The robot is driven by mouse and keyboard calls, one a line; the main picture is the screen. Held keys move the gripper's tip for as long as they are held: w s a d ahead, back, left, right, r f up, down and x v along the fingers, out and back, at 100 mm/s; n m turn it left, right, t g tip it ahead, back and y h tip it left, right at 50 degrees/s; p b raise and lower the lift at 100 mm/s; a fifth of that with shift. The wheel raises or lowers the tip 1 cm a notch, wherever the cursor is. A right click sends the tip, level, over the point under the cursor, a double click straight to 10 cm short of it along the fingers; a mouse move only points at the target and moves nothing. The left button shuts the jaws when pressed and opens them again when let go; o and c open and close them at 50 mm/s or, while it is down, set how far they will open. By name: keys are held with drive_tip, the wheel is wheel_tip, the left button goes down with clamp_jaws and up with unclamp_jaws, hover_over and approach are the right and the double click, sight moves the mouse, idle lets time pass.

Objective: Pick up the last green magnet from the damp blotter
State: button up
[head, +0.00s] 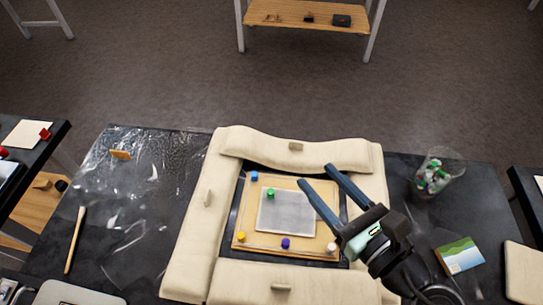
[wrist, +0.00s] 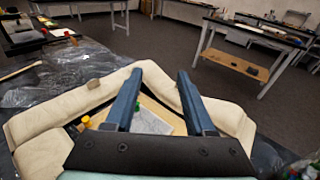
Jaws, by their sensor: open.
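A single green magnet (head: 270,194) stands at the upper left corner of the grey blotter (head: 284,221) in the head view. The blotter lies on a wooden board (head: 248,215). My gripper (head: 316,174) is open and empty, its two blue fingers reaching over the board's right side, to the right of the magnet. In the wrist view the open fingers (wrist: 160,72) frame part of the blotter (wrist: 150,122).
Padded cream bolsters (head: 190,245) ring the board. Blue (head: 254,176), yellow (head: 241,236), purple (head: 285,243) and white (head: 331,248) magnets stand around the blotter. A clear cup (head: 437,172) holding green and pale pieces stands right. Crumpled clear film (head: 150,200) covers the left.

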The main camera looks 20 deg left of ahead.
drive_tip(key=s+f+g, duration=0.1)
drive_tip(key=f, duration=0.2)
drive_tip(key=s+f+g+h, duration=0.1)
drive_tip(key=s+f, duration=0.1)
drive_tip(key=f, duration=0.1)
drive_tip(key=s+f+n+g, duration=0.1)
drive_tip(key=f, duration=0.2)
drive_tip(key=shift+s+d+h, duration=0.15)
drive_tip(key=shift+d+h, duration=0.15)
drive_tip(key=shift+d, duration=0.05)
approach(273, 195)
drive_tip(key=x, duration=0.3)
drive_tip(key=shift+s+a, duration=0.15)
drive_tip(key=shift+a, duration=0.1)
drive_tip(key=shift+w+p+x, duration=0.25)
drive_tip(key=shift+p+x, duration=0.3)
drive_tip(key=shift+x, duration=2.45)
drive_tip(key=shift+d, duration=0.15)
clamp_jaws()
